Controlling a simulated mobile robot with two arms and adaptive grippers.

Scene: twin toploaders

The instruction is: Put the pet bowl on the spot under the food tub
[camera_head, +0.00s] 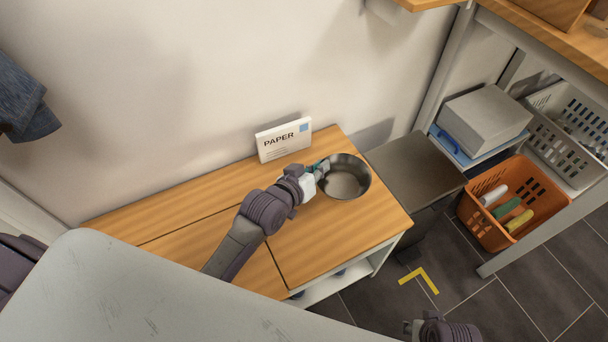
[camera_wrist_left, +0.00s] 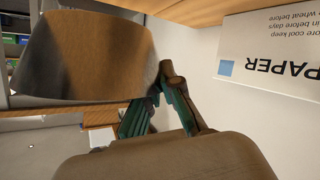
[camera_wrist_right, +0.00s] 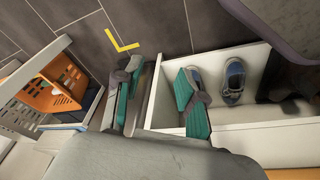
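The pet bowl (camera_head: 344,177), round and dark metallic, is at the right end of the wooden bench (camera_head: 330,240). It fills the upper left of the left wrist view (camera_wrist_left: 90,55). My left gripper (camera_head: 320,170) is at the bowl's left rim; its fingertips (camera_wrist_left: 162,82) come together there, shut on the rim. I cannot tell whether the bowl rests on the bench or is slightly raised. My right gripper, low in the head view (camera_head: 412,327), is open and empty in the right wrist view (camera_wrist_right: 156,90). I cannot identify a food tub.
A white PAPER sign (camera_head: 284,140) stands against the wall behind the bowl. A dark-topped box (camera_head: 415,168) stands right of the bench. An orange basket (camera_head: 510,200) is further right. A yellow corner mark (camera_head: 420,279) is on the tiled floor. Shoes (camera_wrist_right: 234,82) sit in a white compartment.

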